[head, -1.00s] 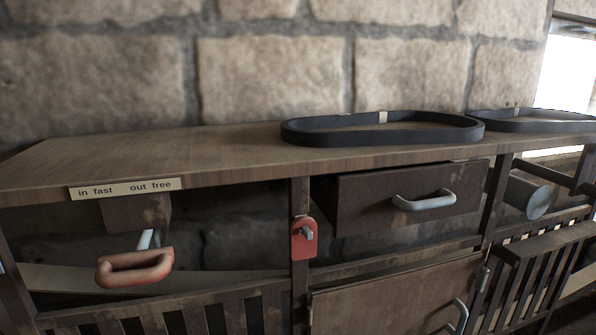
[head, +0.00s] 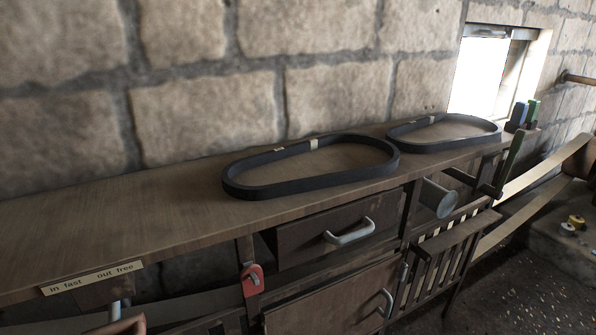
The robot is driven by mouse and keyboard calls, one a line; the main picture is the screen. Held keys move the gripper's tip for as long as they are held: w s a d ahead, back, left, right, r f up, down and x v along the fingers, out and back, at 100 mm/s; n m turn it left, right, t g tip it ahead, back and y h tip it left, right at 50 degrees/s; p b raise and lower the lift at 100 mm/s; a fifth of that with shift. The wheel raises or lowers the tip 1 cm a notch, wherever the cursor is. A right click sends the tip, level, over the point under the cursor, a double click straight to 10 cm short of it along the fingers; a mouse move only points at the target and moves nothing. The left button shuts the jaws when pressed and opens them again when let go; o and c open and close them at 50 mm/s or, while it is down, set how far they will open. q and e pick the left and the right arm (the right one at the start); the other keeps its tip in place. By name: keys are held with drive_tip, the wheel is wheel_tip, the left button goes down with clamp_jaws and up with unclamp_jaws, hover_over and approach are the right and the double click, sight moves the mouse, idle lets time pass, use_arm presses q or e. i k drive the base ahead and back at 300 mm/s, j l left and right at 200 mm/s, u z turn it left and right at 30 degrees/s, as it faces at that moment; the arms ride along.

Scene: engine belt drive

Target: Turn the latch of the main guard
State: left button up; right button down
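A red plate (head: 252,281) with a small grey turning piece is on the post left of the drawer; it looks like a latch, but I cannot tell which guard it belongs to. Below the drawer is a brown wooden panel (head: 325,306) with a grey handle (head: 386,303), cut off by the lower edge of the picture. A small grey fitting (head: 404,271) sits at the panel's upper right edge. Neither of my grippers is in view.
Two black belts (head: 310,184) lie on the long wooden top (head: 130,220). A label (head: 92,279) reads "in fast out free" above a reddish lever grip (head: 118,326). Dark floor (head: 510,290) is open at the lower right.

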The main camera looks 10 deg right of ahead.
sight(401, 270)
drive_tip(key=i+l+u, duration=0.1)
drive_tip(key=l, duration=0.55)
drive_tip(key=l+u, duration=0.1)
drive_tip(key=l, duration=0.6)
drive_tip(key=i, duration=0.05)
